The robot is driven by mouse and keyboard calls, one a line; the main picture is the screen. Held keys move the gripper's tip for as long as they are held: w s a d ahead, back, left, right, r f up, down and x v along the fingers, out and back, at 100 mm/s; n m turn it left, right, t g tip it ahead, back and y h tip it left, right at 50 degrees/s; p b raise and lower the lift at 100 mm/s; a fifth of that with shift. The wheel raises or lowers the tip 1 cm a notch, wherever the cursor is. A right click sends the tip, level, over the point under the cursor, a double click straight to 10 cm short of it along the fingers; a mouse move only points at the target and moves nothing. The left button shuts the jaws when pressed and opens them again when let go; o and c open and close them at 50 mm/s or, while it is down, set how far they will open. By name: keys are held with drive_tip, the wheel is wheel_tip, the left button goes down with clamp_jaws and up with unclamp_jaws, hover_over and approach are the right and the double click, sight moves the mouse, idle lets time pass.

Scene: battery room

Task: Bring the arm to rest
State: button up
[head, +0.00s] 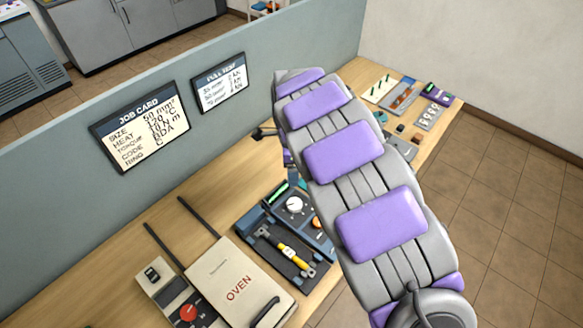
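My arm (365,180), grey with purple pads, rises from the lower right and reaches out over the workbench (150,232). Its far end is near the blue-grey partition. A small dark part (265,133) sticks out to the left from behind the arm. It may belong to my gripper, but the arm hides the rest. I cannot see the fingers clearly, or whether they hold anything.
A beige oven (225,278) stands at the front of the bench, with a tool tray (262,262) beside it. Small parts boards (402,92) lie at the far right end. A job card (140,124) hangs on the partition (50,168). The tiled floor (490,185) at right is clear.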

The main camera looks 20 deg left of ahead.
drive_tip(key=s+d+r+n+b, duration=0.1)
drive_tip(key=s+d+r, duration=0.2)
drive_tip(key=d, duration=0.5)
drive_tip(key=s+d+r+n, duration=0.2)
drive_tip(key=s+d+r, duration=0.15)
drive_tip(key=d, duration=0.35)
drive_tip(key=s+d+r+n+b, duration=0.1)
drive_tip(key=s+d+r, duration=0.2)
drive_tip(key=d, duration=0.5)
drive_tip(key=s+d+n+g, duration=0.1)
drive_tip(key=s+d+n, duration=0.3)
drive_tip(key=s, duration=0.8)
drive_tip(key=s+d+f+n+b, duration=0.1)
drive_tip(key=s+d+n, duration=0.4)
drive_tip(key=s, duration=0.7)
drive_tip(key=shift+n+g, duration=0.3)
drive_tip(key=shift+g, duration=0.1)
